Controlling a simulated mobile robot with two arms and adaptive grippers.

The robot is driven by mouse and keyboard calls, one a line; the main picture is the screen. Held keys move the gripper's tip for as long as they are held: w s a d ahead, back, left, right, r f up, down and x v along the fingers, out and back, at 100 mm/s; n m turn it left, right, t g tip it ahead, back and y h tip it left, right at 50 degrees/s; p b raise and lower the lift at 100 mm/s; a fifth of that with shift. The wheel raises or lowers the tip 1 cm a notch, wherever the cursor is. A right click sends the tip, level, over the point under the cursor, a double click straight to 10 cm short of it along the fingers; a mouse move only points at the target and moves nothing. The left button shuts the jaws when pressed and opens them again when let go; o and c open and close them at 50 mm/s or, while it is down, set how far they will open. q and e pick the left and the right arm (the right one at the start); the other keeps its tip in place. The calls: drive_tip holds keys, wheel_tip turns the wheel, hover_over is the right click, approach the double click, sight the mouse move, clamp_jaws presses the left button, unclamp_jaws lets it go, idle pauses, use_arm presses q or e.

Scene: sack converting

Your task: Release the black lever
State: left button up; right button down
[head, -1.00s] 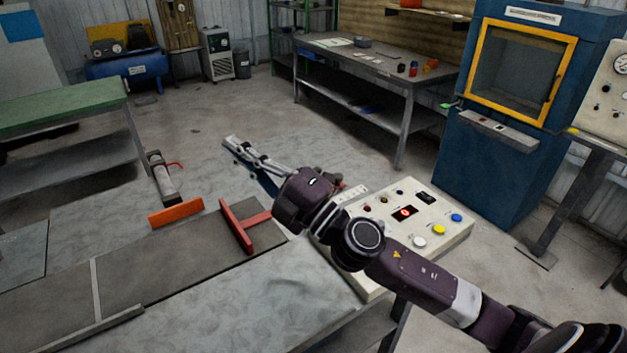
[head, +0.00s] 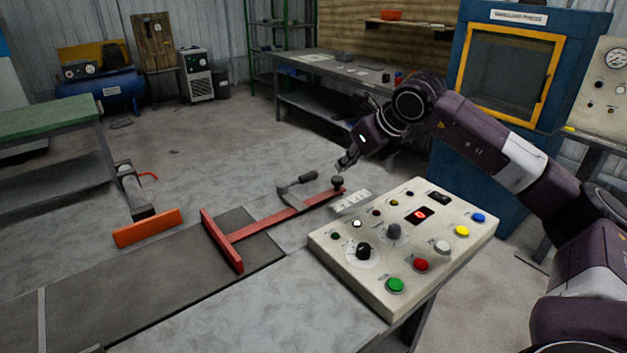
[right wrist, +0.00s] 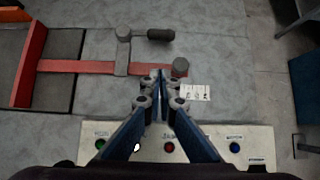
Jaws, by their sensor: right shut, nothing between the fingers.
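The black lever (head: 298,183) stands beside the red bar of the stop on the table, its dark handle pointing right. It also shows in the right wrist view (right wrist: 160,34), with a grey pivot at its left end. My right gripper (head: 345,164) is shut and empty, above and to the right of the lever in the head view. In the right wrist view its fingertips (right wrist: 158,76) meet near the red bar, apart from the lever handle. A dark round knob (head: 337,182) sits at the bar's right end. My left gripper is not in view.
A red T-shaped stop (head: 222,241) lies across the dark plate. The control panel (head: 323,250) with several buttons and knobs stands at the table's right. An orange block (head: 148,228) is at the left. A white label card (head: 351,201) lies by the panel.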

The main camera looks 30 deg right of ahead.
drive_tip(key=shift+a, duration=0.1)
drive_tip(key=p+x, duration=0.2)
drive_tip(key=x, duration=0.7)
drive_tip(key=shift+w+a+f+p, duration=0.1)
drive_tip(key=shift+w+f+p, duration=0.15)
drive_tip(key=shift+p, duration=0.1)
drive_tip(key=shift+w+a+f+p, duration=0.15)
drive_tip(key=shift+w+p, duration=0.1)
drive_tip(key=shift+w, duration=0.35)
drive_tip(key=shift+w+d+f+p, duration=0.1)
drive_tip(key=shift+w+p, duration=0.15)
drive_tip(key=shift+w, duration=0.3)
drive_tip(key=shift+w+f, duration=0.3)
drive_tip(key=shift+w, duration=0.6)
